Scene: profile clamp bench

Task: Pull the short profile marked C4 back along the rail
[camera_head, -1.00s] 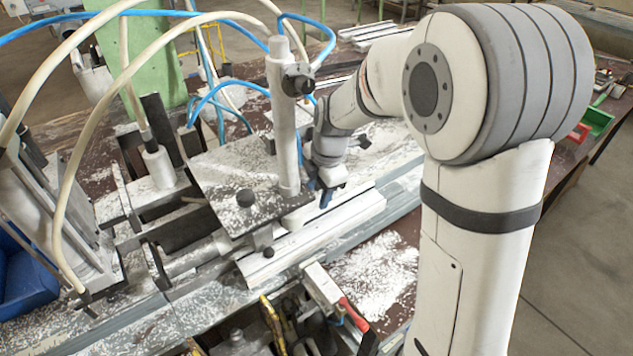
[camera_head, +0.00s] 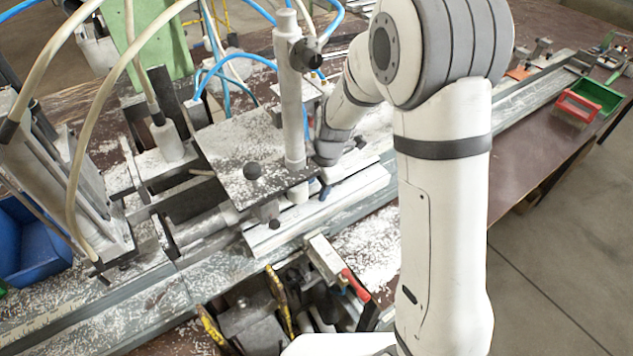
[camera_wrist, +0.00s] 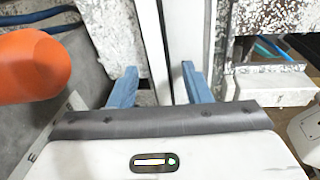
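A long white profile (camera_head: 335,207) lies along the rail, its left end under the clamp's speckled plate (camera_head: 237,155). No C4 mark is legible, so I cannot tell whether this is the short profile. My gripper (camera_head: 322,188) is low beside the clamp post, pointing down at the profile, partly hidden by the plate edge. In the wrist view my gripper (camera_wrist: 160,84) has its two blue fingers apart, with a white profile strip (camera_wrist: 150,35) running between them. Whether either finger touches it cannot be told.
The clamp post (camera_head: 290,95) and hoses stand close to my gripper's left. An orange rounded part (camera_wrist: 32,66) is near at left in the wrist view. A red-handled clamp (camera_head: 355,285) is in front.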

